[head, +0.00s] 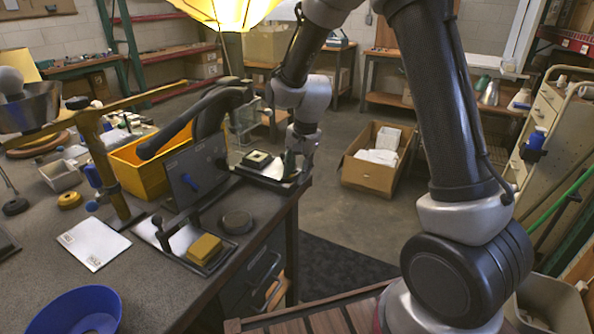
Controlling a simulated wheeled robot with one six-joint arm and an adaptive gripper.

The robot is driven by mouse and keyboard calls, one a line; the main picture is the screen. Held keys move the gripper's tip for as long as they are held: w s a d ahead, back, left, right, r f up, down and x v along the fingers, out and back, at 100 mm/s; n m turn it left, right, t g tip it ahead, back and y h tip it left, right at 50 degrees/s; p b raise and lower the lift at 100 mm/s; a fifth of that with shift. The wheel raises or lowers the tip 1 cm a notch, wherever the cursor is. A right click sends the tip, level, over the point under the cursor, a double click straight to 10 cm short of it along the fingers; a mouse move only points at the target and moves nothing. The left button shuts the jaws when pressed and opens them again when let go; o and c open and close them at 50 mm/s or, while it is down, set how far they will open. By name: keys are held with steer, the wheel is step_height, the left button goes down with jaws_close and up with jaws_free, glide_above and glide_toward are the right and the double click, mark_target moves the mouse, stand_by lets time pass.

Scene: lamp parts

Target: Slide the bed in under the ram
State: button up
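A black curved press-like frame (212,107) stands on the workbench, with a clear guard (243,118) at its front. I take the ram to be at this head, but its tip is not clearly seen. A flat pale plate with a dark edge, likely the bed (268,173), lies at the bench's far right corner below the guard. A small dark square piece with a pale centre (257,158) sits on it. My gripper (292,168) points down at the plate's right end. Its fingers are small and dark, so I cannot tell whether they touch the plate or are open.
A black tray (172,248) with a yellow block (205,248), a dark disc (236,222), a yellow bin (150,160) and a blue bowl (75,315) are on the bench. A cardboard box (370,175) stands on the floor.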

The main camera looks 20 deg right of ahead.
mark_target(272, 171)
jaws_close()
steer(key=w+a, duration=0.5)
steer(key=a, duration=0.1)
steer(key=shift+w, duration=0.4)
jaws_free()
step_height(272, 171, up, 12)
steer(key=s+d, duration=0.1)
steer(key=shift+s+d, duration=0.3)
steer(key=shift+d, duration=0.1)
